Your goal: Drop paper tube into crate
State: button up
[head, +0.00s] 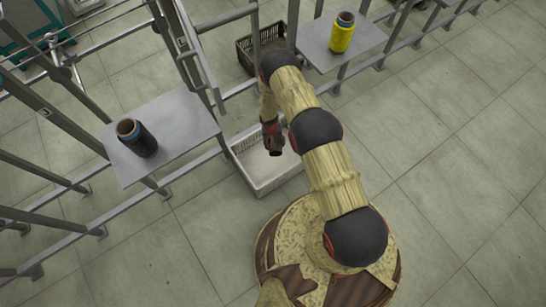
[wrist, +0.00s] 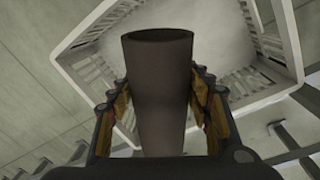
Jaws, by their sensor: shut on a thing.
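A dark brown paper tube (wrist: 160,95) is between the fingers of my gripper (wrist: 163,105) in the wrist view. The fingers are shut on it from both sides. In the head view my gripper (head: 273,140) hangs over the white crate (head: 248,177), and the tube's end (head: 275,151) shows below it. The crate stands on the floor and its visible inside looks empty. In the wrist view the crate's wall (wrist: 268,30) surrounds the tube from behind. My arm hides part of the crate's right side in the head view.
A black bobbin (head: 137,138) stands on the left grey shelf (head: 185,112). A yellow bobbin (head: 342,33) stands on the right shelf (head: 370,38). A dark crate (head: 245,55) sits behind the metal frame rails. The tiled floor at right is clear.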

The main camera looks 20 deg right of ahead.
jog(key=shift+f+b, duration=0.65)
jog(key=shift+f, duration=0.75)
jog(key=o, duration=1.2)
jog(key=shift+o, duration=0.4)
jog(key=shift+r, duration=0.1)
jog(key=r, duration=0.4)
jog(key=a+r, duration=0.1)
jog(key=r, duration=0.6)
jog(key=shift+w+a+r, duration=0.1)
jog(key=shift+a+r, duration=0.05)
jog(key=shift+r, duration=0.2)
